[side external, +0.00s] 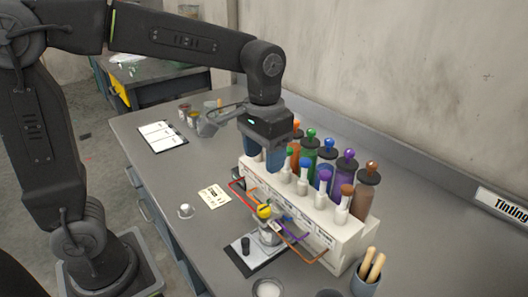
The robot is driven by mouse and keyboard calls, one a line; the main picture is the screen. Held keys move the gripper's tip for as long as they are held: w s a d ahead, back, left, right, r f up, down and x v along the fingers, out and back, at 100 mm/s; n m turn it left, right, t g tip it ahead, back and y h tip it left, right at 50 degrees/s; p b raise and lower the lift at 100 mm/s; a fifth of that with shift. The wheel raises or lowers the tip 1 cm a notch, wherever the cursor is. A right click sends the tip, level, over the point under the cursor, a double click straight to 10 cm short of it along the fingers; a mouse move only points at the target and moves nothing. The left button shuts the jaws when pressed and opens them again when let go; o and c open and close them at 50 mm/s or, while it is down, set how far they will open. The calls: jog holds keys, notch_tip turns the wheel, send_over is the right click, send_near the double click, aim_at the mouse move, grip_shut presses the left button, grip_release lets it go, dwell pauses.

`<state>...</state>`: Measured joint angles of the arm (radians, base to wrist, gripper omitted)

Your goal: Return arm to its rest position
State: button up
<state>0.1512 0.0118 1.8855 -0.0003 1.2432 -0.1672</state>
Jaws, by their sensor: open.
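My gripper (263,158) hangs pointing down over the far left end of the white rack (345,238). Its two blue-grey fingers are spread apart, and I see nothing held between them. The fingertips are close to the rack's end and partly overlap it in the picture, so I cannot tell whether they touch it. My arm reaches from the left, across the top of the picture, and down to the gripper.
Dark-capped bottles (346,167) stand along the rack. A cup with wooden sticks (368,276), a clipboard (163,136) and a card (213,196) are on the grey bench (190,248). A wall (420,85) rises behind.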

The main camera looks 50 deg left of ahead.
jog(key=shift+r, duration=0.1)
jog(key=s+a+t, duration=0.5)
jog(key=s, duration=0.8)
jog(key=shift+t, duration=0.3)
dwell(1.2)
